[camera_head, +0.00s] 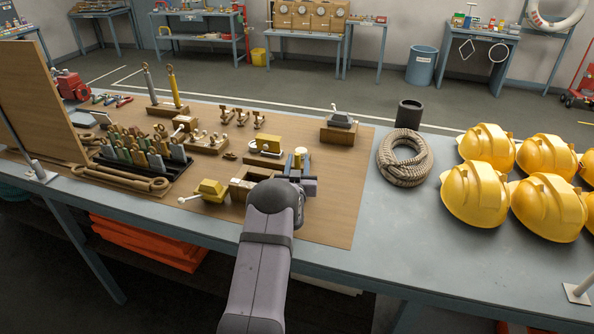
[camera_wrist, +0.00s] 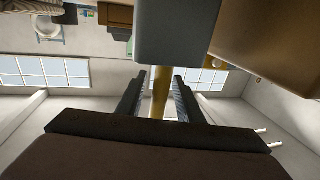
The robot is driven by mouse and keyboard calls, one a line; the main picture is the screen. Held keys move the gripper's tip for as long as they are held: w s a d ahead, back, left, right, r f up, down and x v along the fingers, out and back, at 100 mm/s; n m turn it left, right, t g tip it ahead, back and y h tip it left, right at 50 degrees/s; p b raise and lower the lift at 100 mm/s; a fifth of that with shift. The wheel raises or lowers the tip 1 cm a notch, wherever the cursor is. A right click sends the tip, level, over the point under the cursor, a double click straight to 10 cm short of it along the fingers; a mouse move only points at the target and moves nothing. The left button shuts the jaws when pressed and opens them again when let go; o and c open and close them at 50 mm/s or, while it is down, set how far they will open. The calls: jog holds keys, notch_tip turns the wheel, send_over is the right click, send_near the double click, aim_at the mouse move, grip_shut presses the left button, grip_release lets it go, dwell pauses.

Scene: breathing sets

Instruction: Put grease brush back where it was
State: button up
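The grease brush cannot be named with certainty. A yellow rod (camera_wrist: 160,95), perhaps its handle, stands between the two fingers of my gripper (camera_wrist: 160,88) in the wrist view, with a narrow gap showing on each side. The fingers look open around it. A grey block (camera_wrist: 175,35) is at the rod's upper end in that view. In the head view my arm hides most of the gripper; a short yellow piece shows above blue-grey parts (camera_head: 300,173) just past the wrist. A small wooden open box (camera_head: 241,189) stands left of my wrist.
A wooden rack (camera_head: 168,109) holds two upright tools, one grey and one yellow. A crowded dark tray (camera_head: 118,164), a yellow block tool (camera_head: 211,188) and several small wooden pieces lie left. A rope coil (camera_head: 404,158) and yellow helmets (camera_head: 475,190) stand right. The board's right front is clear.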

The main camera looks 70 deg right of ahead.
jog(key=shift+r, duration=0.1)
jog(key=b+v, duration=0.4)
jog(key=v, duration=0.8)
